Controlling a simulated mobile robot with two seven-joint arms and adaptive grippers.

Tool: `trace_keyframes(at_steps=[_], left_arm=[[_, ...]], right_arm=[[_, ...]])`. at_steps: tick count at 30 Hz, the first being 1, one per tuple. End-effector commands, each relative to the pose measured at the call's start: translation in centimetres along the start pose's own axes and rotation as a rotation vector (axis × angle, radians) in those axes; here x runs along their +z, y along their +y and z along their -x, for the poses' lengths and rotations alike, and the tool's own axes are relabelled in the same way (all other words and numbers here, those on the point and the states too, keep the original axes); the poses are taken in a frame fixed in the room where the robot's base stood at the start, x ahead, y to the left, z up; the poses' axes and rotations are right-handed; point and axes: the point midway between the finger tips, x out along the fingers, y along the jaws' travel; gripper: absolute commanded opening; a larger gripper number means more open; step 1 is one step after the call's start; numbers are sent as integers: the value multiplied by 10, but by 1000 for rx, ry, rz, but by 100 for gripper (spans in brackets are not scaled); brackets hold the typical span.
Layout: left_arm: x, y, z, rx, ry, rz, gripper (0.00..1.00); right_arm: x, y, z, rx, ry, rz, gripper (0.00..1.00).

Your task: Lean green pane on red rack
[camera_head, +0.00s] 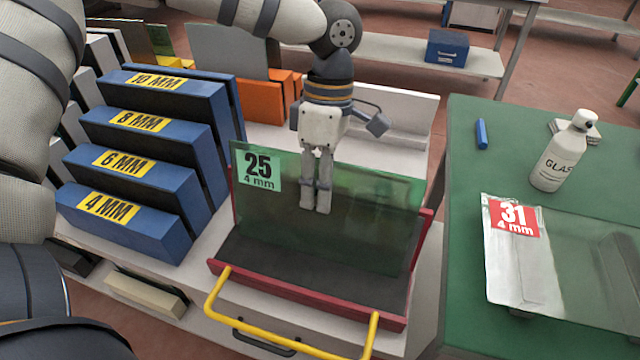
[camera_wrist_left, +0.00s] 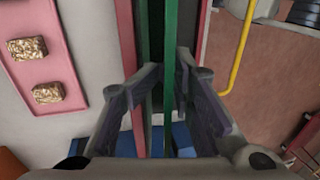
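The green pane (camera_head: 360,215), labelled "25 4 mm", stands tilted in the red rack (camera_head: 300,300), its lower part behind the rack's front rail. I cannot tell whether its bottom edge rests fully on the rack's dark base. My left gripper (camera_head: 316,205) comes down from above at the pane's top edge, with its fingers close together and shut on it. In the left wrist view the pane (camera_wrist_left: 171,60) shows edge-on as a green strip between the fingers (camera_wrist_left: 168,80). My right gripper is not in view.
Blue slotted blocks (camera_head: 150,225) marked 4 to 10 MM stand left of the rack. A yellow handle (camera_head: 290,340) sticks out in front. On the right, a green table (camera_head: 465,190) holds a pane labelled 31 (camera_head: 515,250) and a white bottle (camera_head: 563,155).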

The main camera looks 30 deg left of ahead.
Motion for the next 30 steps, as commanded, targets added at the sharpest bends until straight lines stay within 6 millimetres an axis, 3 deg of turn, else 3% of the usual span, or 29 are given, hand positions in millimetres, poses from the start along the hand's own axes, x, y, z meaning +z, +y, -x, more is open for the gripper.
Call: trace_keyframes(at_steps=[17, 30], left_arm=[[0, 2, 6, 8, -2, 1, 28], [0, 1, 109, 7, -2, 0, 28]], right_arm=[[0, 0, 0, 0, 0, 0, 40], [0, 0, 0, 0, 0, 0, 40]])
